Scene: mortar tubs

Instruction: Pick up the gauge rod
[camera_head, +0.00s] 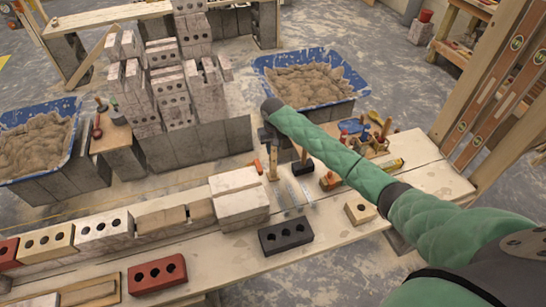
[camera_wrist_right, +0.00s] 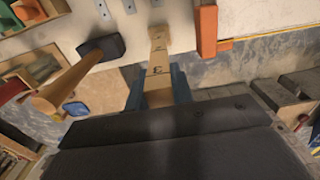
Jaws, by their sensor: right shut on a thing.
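The gauge rod (camera_wrist_right: 158,62) is a narrow pale wooden strip with dark markings. In the right wrist view it lies between the blue fingers of my right gripper (camera_wrist_right: 157,92), which is shut on it. In the head view the rod (camera_head: 272,170) shows as a short wooden piece below my right gripper (camera_head: 273,148), over the far part of the wooden bench. The rod's near end is hidden by the gripper body in the wrist view. My left gripper is not in view.
A hammer with a black head (camera_head: 303,167) stands close beside the rod, with an orange piece (camera_head: 257,166) on its other side. Blue mortar tubs (camera_head: 350,78) stand behind.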

